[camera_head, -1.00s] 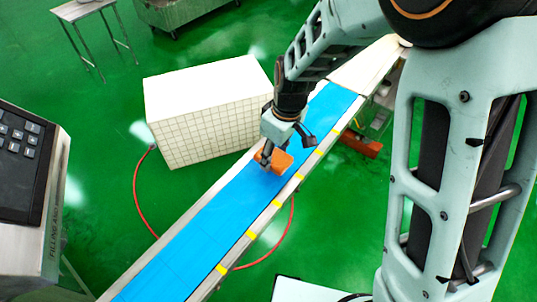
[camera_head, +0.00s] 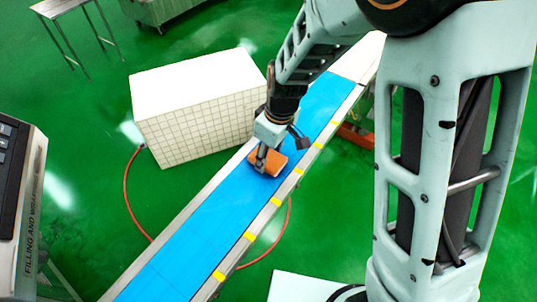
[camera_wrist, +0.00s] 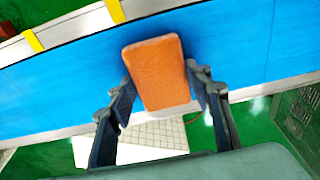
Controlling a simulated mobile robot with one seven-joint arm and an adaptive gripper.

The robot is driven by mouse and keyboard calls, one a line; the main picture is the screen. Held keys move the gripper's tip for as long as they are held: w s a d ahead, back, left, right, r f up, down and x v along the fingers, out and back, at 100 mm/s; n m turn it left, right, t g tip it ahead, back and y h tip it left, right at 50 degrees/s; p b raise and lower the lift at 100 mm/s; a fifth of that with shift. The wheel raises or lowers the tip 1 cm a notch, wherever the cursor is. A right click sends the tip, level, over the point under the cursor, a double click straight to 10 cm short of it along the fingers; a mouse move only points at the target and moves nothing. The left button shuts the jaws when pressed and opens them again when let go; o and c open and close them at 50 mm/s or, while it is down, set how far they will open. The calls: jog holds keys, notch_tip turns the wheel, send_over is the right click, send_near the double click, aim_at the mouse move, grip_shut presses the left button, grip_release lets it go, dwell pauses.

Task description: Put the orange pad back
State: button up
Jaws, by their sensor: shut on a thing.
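The orange pad (camera_head: 271,163) is a flat, rounded block over the blue conveyor belt (camera_head: 200,240). In the wrist view the orange pad (camera_wrist: 157,72) lies between the two fingers of my gripper (camera_wrist: 160,95).
A white gridded box (camera_head: 195,105) stands left of the conveyor. A control panel (camera_head: 18,190) is at the left edge. Yellow marks (camera_head: 249,236) line the conveyor's right rail. A red hose (camera_head: 127,200) lies on the green floor. The belt before and behind the pad is clear.

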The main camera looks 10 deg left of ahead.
aim_at(274, 161)
jog(key=shift+f, duration=0.25)
jog(key=o, duration=1.1)
jog(key=shift+r, duration=0.15)
jog(key=r, duration=0.4)
jog(key=d+r, duration=0.1)
jog(key=r, duration=0.3)
jog(key=r+p, duration=0.1)
jog(key=r, duration=0.3)
jog(key=shift+s+d+r, duration=0.1)
jog(key=shift+s+d, duration=0.2)
jog(key=shift+s, duration=0.05)
